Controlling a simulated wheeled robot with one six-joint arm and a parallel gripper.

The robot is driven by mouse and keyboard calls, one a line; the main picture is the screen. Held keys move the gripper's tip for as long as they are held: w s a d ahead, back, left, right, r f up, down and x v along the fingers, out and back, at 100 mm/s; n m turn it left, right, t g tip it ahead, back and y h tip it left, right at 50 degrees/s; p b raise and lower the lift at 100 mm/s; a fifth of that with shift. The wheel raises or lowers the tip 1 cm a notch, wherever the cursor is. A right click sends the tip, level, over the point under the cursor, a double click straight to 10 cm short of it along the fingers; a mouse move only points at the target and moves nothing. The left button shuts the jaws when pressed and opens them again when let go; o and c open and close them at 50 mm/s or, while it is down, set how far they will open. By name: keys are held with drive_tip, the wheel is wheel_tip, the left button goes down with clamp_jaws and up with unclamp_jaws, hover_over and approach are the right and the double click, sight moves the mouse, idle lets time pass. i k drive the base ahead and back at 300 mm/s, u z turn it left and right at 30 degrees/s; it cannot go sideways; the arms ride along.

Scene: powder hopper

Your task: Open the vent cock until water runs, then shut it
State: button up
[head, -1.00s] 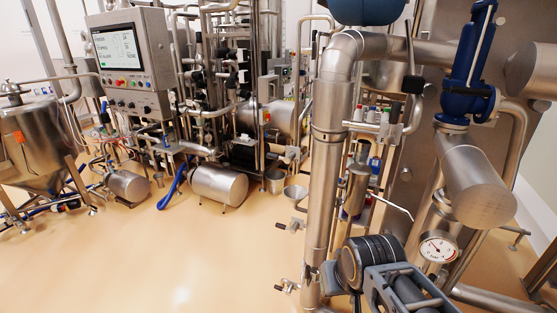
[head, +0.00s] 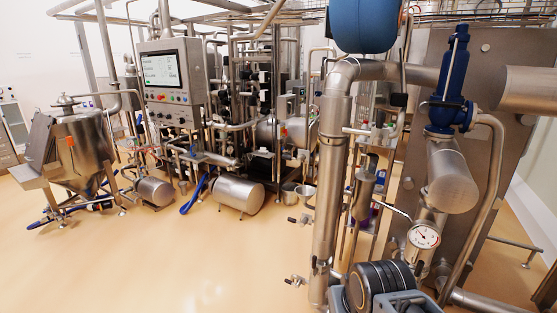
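Several small cocks show in the head view, and I cannot tell which is the vent cock. One with a black handle (head: 398,100) sits high on a thin line right of the thick steel pipe (head: 329,180). Two small side cocks are on that pipe's left, an upper one (head: 301,220) and a lower one (head: 295,281). A long pale lever (head: 391,211) slants beside a steel cylinder. I see no running water. My arm's dark joint shows at the bottom, but my gripper's fingertips are not visible.
A dial gauge (head: 424,236) and a blue valve (head: 450,85) stand on the right pipework, with a blue vessel (head: 365,22) above. A control panel (head: 172,75) and a steel hopper (head: 82,142) stand left. A small funnel (head: 305,190) is near the pipe. The floor (head: 210,270) at front left is clear.

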sight(298, 159)
drive_tip(key=u, duration=0.65)
drive_tip(key=i, duration=0.75)
drive_tip(key=u, duration=0.85)
drive_tip(key=i, duration=0.9)
drive_tip(key=z, duration=0.6)
drive_tip(key=i, duration=1.1)
drive_tip(key=z, duration=0.85)
